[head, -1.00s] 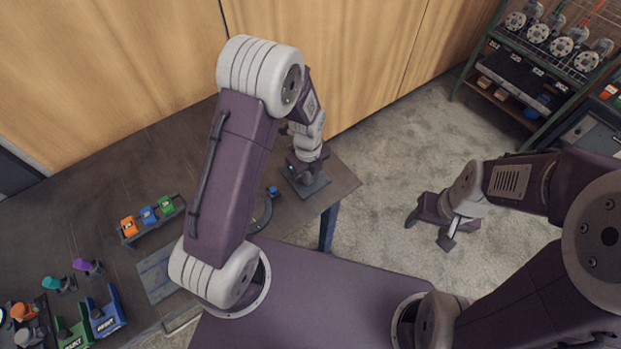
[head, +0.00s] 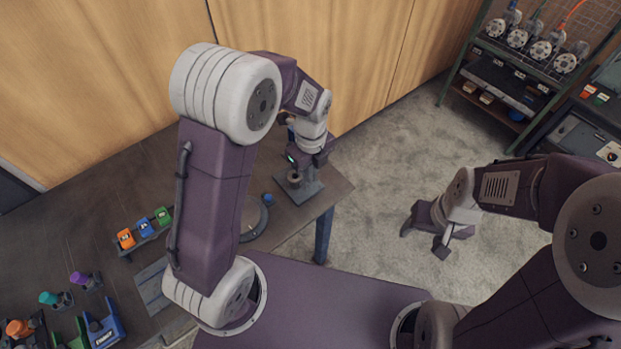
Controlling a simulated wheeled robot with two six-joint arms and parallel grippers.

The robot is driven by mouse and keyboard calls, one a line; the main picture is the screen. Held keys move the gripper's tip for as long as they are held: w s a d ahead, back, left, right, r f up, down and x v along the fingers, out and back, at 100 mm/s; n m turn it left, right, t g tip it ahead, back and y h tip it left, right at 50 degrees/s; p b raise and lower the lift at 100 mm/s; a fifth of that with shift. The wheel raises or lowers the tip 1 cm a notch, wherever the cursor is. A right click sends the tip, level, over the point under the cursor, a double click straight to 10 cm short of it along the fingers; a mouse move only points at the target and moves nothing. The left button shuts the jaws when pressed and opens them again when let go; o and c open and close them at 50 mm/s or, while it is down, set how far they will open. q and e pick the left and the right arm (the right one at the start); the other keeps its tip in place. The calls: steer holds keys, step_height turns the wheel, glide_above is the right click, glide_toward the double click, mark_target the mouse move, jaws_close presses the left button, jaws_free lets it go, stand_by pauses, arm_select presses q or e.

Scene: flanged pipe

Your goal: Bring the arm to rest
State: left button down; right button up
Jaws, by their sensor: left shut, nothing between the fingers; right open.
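My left gripper (head: 308,158) is at the far right end of the dark table. It is just above a small dark stand (head: 312,189) with a short upright post. It is shut with nothing in it; its fingertips are hard to make out, and I cannot tell whether it touches the post. My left arm is bent, with its elbow raised high over the table. My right gripper (head: 437,232) hangs over the grey floor, open and empty, its fingers spread apart.
The table (head: 100,190) carries a rack of orange, blue and green pieces (head: 144,228), a curved dark part (head: 258,220) and a small blue item (head: 268,198). Coloured holders (head: 103,328) stand at lower left. A shelf of flanged parts (head: 518,75) stands top right. Bare floor (head: 390,160) lies between.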

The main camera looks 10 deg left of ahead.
arm_select(q)
steer(key=s+a+r+n, duration=0.3)
steer(key=a+r, duration=0.1)
steer(key=a, duration=0.1)
steer(key=s+a+f+n, duration=0.1)
steer(key=s+n, duration=0.3)
steer(key=n, duration=0.7)
steer(key=s+f+n+t, duration=0.1)
steer(key=s+n, duration=0.3)
steer(key=n, duration=0.7)
steer(key=shift+a+f+n, duration=0.35)
steer(key=shift+a+n, duration=0.05)
